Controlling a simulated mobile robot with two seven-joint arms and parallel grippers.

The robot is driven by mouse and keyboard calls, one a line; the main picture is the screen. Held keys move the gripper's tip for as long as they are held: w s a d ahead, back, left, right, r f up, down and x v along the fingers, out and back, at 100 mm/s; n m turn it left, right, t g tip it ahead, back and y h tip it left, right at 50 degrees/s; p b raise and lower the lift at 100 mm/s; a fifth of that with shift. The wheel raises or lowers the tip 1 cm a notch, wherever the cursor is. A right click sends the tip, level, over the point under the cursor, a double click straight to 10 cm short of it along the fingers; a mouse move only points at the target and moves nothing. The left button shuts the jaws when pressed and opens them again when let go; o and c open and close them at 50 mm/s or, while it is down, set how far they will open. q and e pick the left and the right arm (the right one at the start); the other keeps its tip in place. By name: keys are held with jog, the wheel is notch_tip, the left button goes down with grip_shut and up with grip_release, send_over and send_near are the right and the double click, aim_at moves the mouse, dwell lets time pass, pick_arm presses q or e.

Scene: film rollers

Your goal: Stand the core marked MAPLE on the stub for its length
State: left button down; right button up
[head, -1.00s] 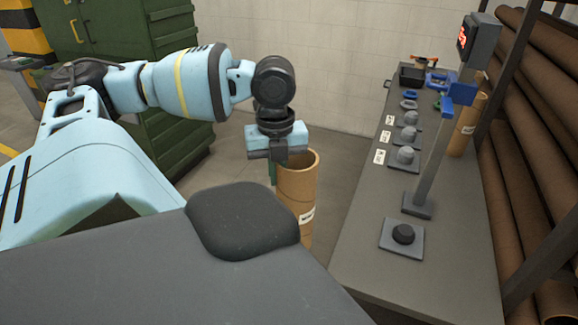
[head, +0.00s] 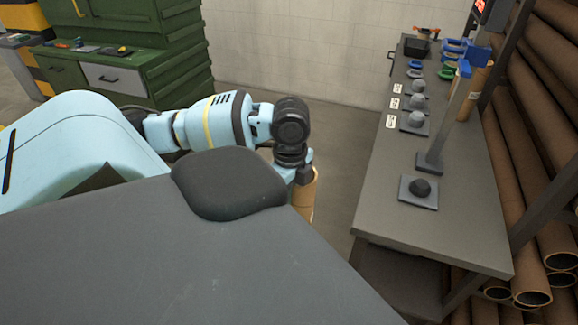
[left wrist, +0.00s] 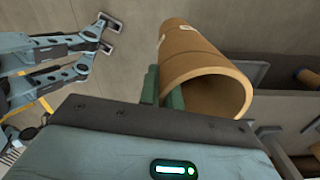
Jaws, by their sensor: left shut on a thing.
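My left gripper (head: 301,172) is shut on a tan cardboard core (head: 306,196), held left of the bench. In the head view my own body hides most of the core and the fingers. In the left wrist view the green fingers (left wrist: 163,92) grip its wall near the open end of the core (left wrist: 200,60); a pale label shows but cannot be read. Grey domed stubs on square plates, the near one (head: 415,120) and a farther one (head: 417,88), stand in a row with small white cards (head: 391,121) beside them.
The grey bench (head: 385,205) carries a dark knob on a plate (head: 420,188), a post with a red display (head: 485,12), a black bin (head: 415,47) and another labelled core (head: 478,78). Brown tubes (head: 540,180) fill a rack at right. A green cabinet (head: 165,60) stands behind.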

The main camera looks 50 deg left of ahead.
pick_arm(q)
jog(key=d+f+n, duration=0.6)
jog(key=d+n, duration=0.1)
jog(key=d, duration=0.2)
jog(key=d+f+n, duration=0.6)
jog(key=d+n, duration=0.1)
jog(key=d, duration=0.2)
jog(key=shift+w+d+f, duration=0.15)
jog(key=shift+w+d, duration=0.05)
jog(key=shift+d, duration=0.05)
